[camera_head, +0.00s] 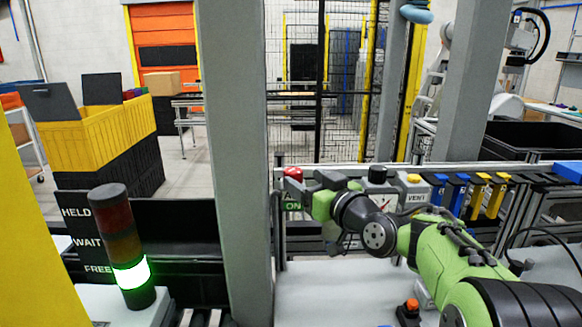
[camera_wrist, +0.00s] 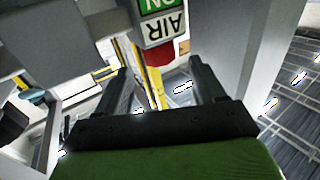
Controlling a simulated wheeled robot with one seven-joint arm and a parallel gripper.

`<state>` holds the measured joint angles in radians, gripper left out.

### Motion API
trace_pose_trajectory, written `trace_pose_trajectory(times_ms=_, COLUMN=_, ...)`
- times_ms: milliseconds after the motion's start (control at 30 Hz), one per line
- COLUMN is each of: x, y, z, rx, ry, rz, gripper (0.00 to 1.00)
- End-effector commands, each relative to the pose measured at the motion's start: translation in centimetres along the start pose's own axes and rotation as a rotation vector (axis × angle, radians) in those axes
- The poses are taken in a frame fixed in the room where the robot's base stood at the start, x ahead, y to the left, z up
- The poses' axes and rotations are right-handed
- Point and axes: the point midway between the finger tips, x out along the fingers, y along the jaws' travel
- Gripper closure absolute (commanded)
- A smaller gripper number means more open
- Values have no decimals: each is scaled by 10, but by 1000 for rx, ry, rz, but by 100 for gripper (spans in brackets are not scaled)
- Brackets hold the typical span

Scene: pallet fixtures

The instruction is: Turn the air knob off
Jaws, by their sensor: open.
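The red air knob (camera_head: 292,173) stands on the rail, above a small sign (camera_head: 293,204) reading AIR with ON in green. In the wrist view the sign (camera_wrist: 160,24) is upside down, and part of the red knob (camera_wrist: 154,56) shows just below it. My gripper (camera_head: 291,190) is at the knob and partly covers the sign in the head view. In the wrist view its two fingers stand apart with the gripper (camera_wrist: 162,80) empty, and the knob lies beyond the gap between them. Contact with the knob cannot be told.
On the same rail, right of my gripper, are a black knob (camera_head: 377,174) and a yellow knob (camera_head: 414,180) with a VENT sign. A grey post (camera_head: 237,150) stands close on the left. A stack light (camera_head: 123,245) glows green at FREE.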

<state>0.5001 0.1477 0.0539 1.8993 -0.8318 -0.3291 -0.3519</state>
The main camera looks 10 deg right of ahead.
Motion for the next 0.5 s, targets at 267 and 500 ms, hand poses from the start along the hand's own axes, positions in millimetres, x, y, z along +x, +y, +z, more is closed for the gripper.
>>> trace_pose_trajectory(times_ms=267, x=54, y=0, z=-1, rx=1, ry=0, rz=-1, gripper=31)
trace_pose_trajectory(times_ms=500, x=60, y=0, z=0, rx=0, ry=0, rz=0, gripper=31)
